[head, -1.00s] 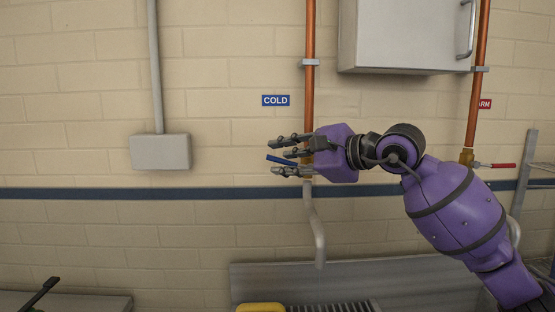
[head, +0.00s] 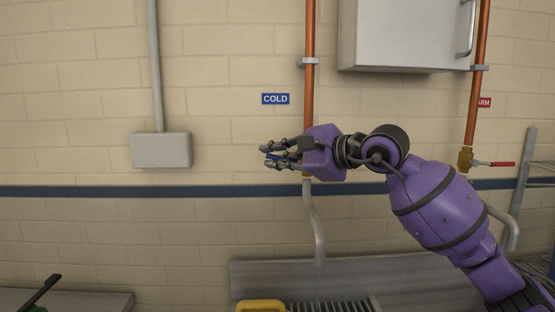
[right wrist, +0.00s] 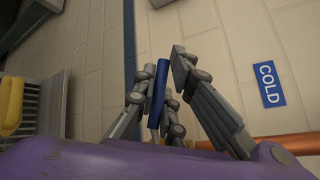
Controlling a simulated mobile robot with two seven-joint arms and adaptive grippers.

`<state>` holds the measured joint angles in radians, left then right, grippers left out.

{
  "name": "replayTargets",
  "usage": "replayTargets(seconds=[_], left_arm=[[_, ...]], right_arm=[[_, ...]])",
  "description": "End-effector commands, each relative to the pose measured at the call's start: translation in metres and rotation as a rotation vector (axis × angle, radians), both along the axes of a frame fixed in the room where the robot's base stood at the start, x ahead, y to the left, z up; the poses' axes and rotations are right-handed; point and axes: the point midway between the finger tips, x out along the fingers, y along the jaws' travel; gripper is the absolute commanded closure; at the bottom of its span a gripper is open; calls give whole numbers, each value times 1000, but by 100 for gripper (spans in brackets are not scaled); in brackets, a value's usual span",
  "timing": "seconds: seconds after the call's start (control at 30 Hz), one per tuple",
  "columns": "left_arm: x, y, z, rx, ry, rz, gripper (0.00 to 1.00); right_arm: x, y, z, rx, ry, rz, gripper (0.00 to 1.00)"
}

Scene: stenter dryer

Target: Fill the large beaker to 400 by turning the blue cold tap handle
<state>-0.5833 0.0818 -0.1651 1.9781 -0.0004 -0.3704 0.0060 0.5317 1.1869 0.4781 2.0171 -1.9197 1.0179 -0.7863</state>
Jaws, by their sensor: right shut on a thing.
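The blue cold tap handle (head: 272,156) sits beside the copper pipe, below the COLD sign (head: 275,99). My right gripper (head: 268,154) is shut on it, and the fingers hide much of the handle. In the right wrist view the blue handle (right wrist: 157,88) shows between the fingers (right wrist: 160,80). A grey bent spout (head: 316,230) hangs below the tap; I cannot make out any water at its end. The large beaker does not show clearly, so I cannot read its level. My left gripper is not in view.
A yellow object (head: 260,307) stands at the bottom edge near a ribbed metal grate (head: 330,306). A grey cabinet (head: 405,35) hangs above right. A second copper pipe with a red handle (head: 502,164) is to the right. A grey box (head: 161,150) is on the left wall.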

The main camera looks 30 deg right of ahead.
Motion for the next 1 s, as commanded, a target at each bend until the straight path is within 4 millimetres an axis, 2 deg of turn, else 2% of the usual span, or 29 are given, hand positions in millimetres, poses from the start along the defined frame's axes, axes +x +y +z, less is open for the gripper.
replayTargets(seconds=[0.17, 0.6, 0.97, 1.0], left_arm=[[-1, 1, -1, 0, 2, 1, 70], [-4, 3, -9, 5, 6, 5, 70], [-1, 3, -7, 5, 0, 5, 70], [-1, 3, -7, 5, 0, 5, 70]], right_arm=[[0, 1, -1, -21, 10, 1, 100], [2, 3, -24, -256, 156, 2, 100], [2, 3, -26, -269, 166, 1, 100], [2, 3, -26, -269, 166, 1, 85]])
